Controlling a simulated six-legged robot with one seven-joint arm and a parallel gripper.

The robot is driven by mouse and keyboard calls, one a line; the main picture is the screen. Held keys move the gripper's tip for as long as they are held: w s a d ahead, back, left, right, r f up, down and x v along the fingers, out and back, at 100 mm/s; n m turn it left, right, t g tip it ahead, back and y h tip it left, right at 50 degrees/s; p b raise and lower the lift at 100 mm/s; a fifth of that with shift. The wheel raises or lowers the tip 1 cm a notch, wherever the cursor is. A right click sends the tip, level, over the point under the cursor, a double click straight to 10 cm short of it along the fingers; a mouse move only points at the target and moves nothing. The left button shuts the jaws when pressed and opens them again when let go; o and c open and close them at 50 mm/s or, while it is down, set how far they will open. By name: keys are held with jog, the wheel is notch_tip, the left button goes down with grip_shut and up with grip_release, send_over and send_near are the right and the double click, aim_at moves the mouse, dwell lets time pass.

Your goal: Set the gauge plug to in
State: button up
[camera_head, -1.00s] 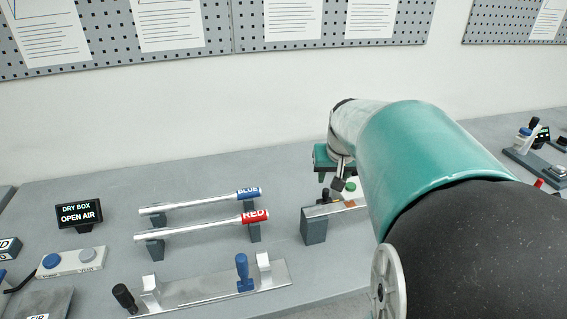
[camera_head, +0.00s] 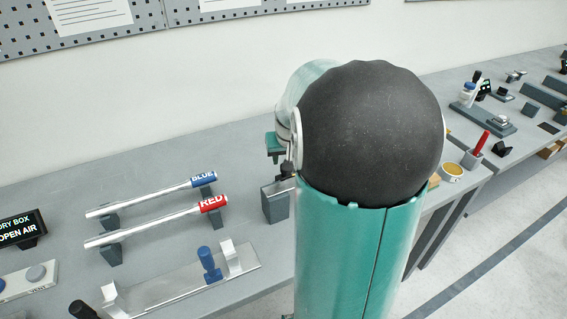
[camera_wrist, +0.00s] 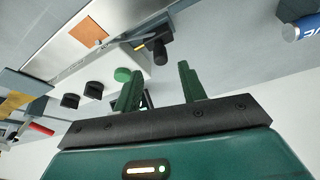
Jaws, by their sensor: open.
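A green button (camera_wrist: 122,74) and black knobs (camera_wrist: 93,90) are on the fixture. A blue-ended rod (camera_head: 203,180) and a red-ended rod (camera_head: 212,203) lie on stands at left. A metal rail with a blue handle (camera_head: 209,262) is in front.

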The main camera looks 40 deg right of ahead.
aim_at(284, 173)
jog(key=x, duration=0.5)
grip_shut()
